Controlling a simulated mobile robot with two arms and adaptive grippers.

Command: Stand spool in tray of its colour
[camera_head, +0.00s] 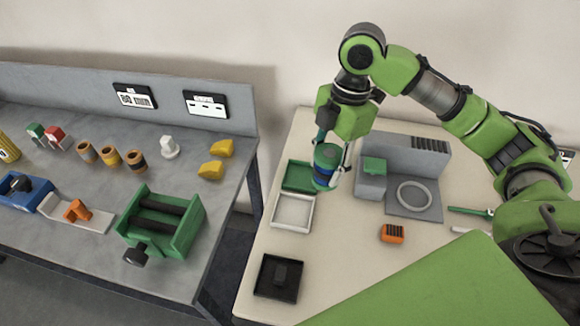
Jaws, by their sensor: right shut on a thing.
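My right gripper (332,168) points down and is shut on a spool (326,160), with one finger on each side of it. The spool is upright and mostly green with a blue band. It overlaps the right end of the green tray (291,187) in the picture; I cannot tell whether it touches the tray or hangs above it. A white tray (275,213) lies just in front of the green one, and a black tray (265,289) lies nearer the front edge. Both look empty of spools. My left gripper is not in view.
A grey fixture (431,165) with a green block and a ring stands right of the spool. An orange block (392,233) and a green-handled tool (470,212) lie nearby. Across a gap, the left bench holds several brown spools (110,157) and a green roller device (165,222).

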